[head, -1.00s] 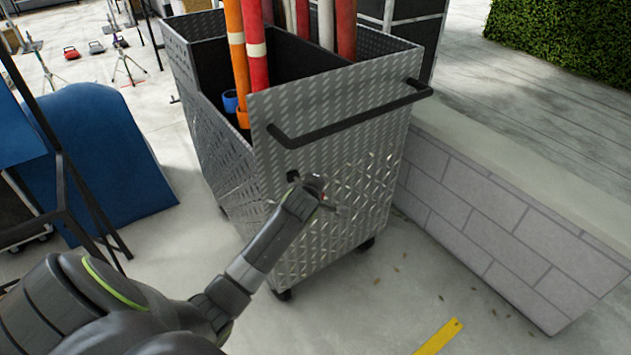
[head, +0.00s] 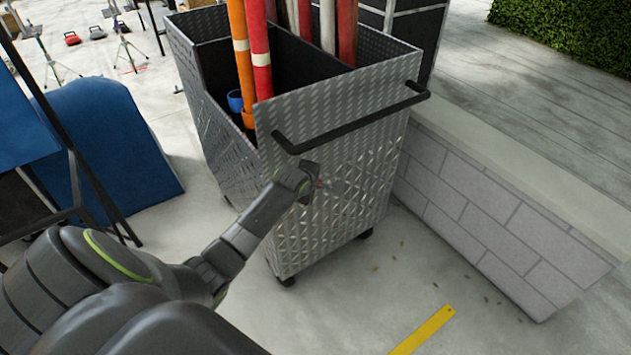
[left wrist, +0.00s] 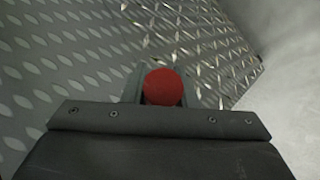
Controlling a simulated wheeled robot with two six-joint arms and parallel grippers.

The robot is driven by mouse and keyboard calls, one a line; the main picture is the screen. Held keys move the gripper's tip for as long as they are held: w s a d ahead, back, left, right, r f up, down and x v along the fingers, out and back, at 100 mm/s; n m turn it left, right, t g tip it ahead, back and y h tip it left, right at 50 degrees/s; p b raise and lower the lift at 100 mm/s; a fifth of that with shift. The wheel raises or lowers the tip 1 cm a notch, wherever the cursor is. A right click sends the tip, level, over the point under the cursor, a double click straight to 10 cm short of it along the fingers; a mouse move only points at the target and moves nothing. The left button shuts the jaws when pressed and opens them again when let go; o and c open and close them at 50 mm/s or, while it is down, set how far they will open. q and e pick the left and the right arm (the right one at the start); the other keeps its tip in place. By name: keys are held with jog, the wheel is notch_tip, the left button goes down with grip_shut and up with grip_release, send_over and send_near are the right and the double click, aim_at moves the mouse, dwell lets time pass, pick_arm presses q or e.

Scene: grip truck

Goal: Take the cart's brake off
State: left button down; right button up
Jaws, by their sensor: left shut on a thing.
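The cart (head: 375,105) is a grey diamond-plate box on black casters, with a black push handle (head: 350,125) across its near face. My left gripper (head: 318,180) is at that near face, below the handle. In the left wrist view my left gripper (left wrist: 162,92) is shut on a round red knob (left wrist: 164,87), with the cart's patterned panel behind it. The gripper mostly hides the knob in the head view, and the knob's mounting is hidden. My right gripper is not in view.
Orange, red and white poles (head: 258,50) stand in the cart. A low block wall (head: 500,225) runs close along the cart's right side. A blue ramp-like object (head: 105,150) and a black frame stand at left. A yellow strip (head: 425,330) lies on the open floor in front.

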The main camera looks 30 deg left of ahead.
pick_arm(q)
jog(key=shift+r, duration=0.1)
jog(key=c, duration=1.2)
grip_release()
jog(key=shift+o, duration=0.2)
jog(key=v, duration=1.7)
jog(key=shift+s, duration=0.15)
